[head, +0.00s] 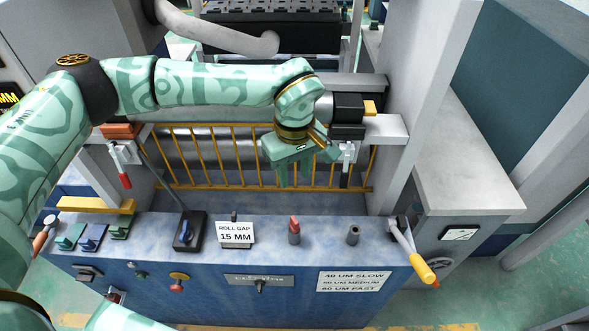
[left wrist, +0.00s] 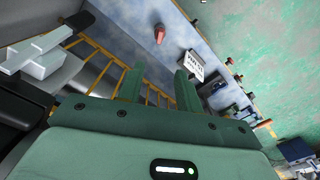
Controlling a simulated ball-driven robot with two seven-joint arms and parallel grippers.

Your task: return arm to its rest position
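My left arm (head: 210,83) reaches in from the left in the head view, mint green with a pale pattern. It stretches across above the guard rail, and its wrist bends downward. My left gripper (head: 294,174) hangs in front of the yellow guard rail, above and behind the console. It also shows in the left wrist view (left wrist: 160,82), where its two green fingers are apart with nothing between them. No object is held. My right gripper is not in the frames.
The blue console (head: 215,285) carries a red-topped knob (head: 294,228), a dark peg (head: 352,235), a "ROLL GAP 15 MM" sign (head: 235,234) and a yellow-handled lever (head: 420,268). The yellow guard rail (head: 215,155) fronts the roller. A grey post (head: 415,90) stands right.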

